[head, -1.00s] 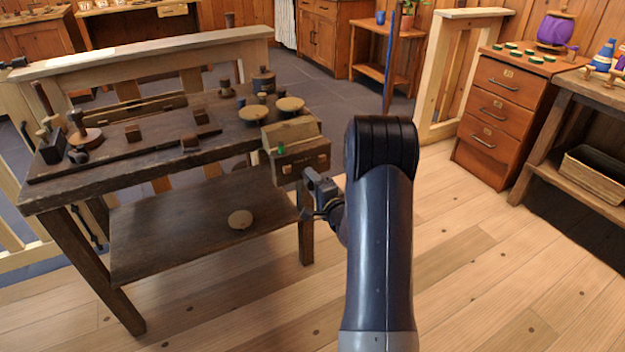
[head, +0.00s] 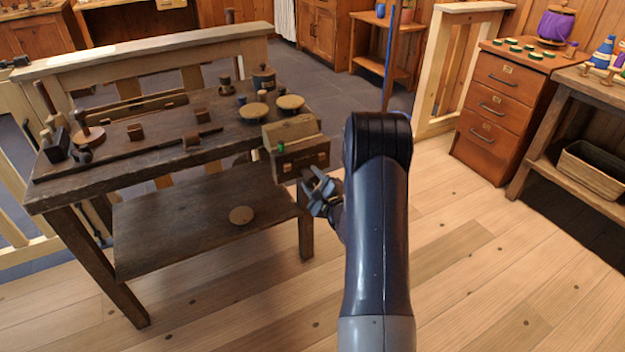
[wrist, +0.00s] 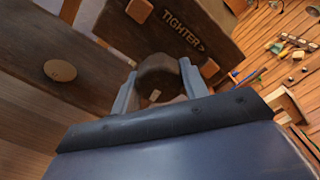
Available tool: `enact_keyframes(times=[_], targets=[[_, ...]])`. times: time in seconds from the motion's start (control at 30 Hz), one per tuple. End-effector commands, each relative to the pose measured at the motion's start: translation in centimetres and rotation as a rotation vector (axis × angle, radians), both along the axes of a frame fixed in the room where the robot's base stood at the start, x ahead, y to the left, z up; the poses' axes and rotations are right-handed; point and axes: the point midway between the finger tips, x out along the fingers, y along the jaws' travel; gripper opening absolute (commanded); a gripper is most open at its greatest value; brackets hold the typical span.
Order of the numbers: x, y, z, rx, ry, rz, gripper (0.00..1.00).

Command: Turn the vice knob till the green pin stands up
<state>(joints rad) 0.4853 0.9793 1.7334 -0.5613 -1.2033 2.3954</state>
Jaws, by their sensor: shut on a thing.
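The wooden vice (head: 300,160) is mounted at the right front corner of the dark workbench. The green pin (head: 281,146) shows small at the left of the vice front; its exact tilt is too small to tell. In the wrist view the vice front (wrist: 205,35) bears the word "TIGHTER>". The dark round vice knob (wrist: 158,75) has a pale mark on its near side. My gripper (wrist: 157,72) is shut on the knob, one finger on each side. In the head view my gripper (head: 318,192) is just below the vice front, and the knob is hidden there.
The workbench (head: 110,172) holds several wooden pieces and a long dark bar. A round wooden disc (head: 241,215) lies on its lower shelf (head: 180,235). A drawer cabinet (head: 505,110) stands at the right. The plank floor between is clear.

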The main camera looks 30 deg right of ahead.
Motion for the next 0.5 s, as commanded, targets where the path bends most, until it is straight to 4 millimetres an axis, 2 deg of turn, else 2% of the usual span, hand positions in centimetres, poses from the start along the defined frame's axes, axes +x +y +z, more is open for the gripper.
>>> enact_keyframes(times=[0.03, 0.47, 0.5], targets=[[-0.26, -0.02, -0.46, 0.012, 0.012, -0.003, 0.19], [-0.26, -0.02, -0.51, 0.021, 0.012, -0.003, 0.19], [-0.26, -0.02, -0.51, 0.021, 0.013, -0.002, 0.43]])
